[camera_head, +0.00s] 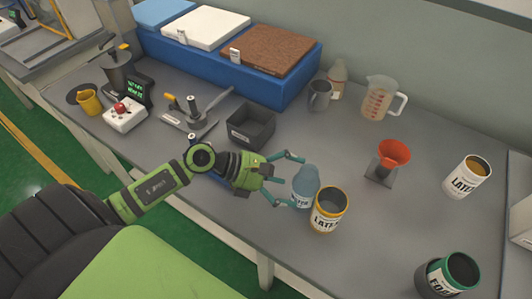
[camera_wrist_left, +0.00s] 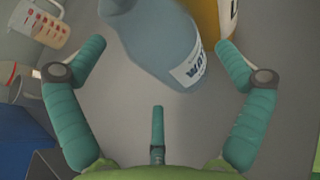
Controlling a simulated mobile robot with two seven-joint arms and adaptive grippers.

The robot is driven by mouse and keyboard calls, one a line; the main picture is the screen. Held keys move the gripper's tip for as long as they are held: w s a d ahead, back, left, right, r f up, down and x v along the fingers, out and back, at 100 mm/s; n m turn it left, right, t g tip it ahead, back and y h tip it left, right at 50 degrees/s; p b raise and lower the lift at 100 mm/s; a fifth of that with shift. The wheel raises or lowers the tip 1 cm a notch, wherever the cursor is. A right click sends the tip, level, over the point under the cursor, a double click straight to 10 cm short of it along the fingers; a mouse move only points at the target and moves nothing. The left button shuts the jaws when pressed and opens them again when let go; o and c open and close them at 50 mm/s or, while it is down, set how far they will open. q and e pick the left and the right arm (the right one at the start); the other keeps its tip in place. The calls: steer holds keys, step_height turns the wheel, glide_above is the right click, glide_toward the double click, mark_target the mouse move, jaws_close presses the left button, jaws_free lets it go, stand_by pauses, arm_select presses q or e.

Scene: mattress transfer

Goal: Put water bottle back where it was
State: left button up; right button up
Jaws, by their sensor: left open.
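The water bottle (camera_head: 304,184) is light blue-grey with a white label and stands on the grey table, left of a yellow-rimmed latex can. My left gripper (camera_head: 289,180) is open, with its fingers reaching toward the bottle from the left. In the left wrist view, the bottle (camera_wrist_left: 165,42) is ahead of my left gripper (camera_wrist_left: 150,60), near the far ends of the spread fingers, and part of it is cut off at the top edge. I cannot tell whether a finger touches it. My right gripper is not in view.
The latex can (camera_head: 328,212) stands close beside the bottle. A red funnel (camera_head: 394,152) on a stand, a measuring jug (camera_head: 379,99), another latex can (camera_head: 467,176) and a green can (camera_head: 450,275) stand to the right. A black bin (camera_head: 251,126) lies behind my gripper. Table between is clear.

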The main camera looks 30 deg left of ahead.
arm_select(q)
steer(key=b+v, duration=0.2)
steer(key=v, duration=0.7)
steer(key=shift+s+a, duration=0.1)
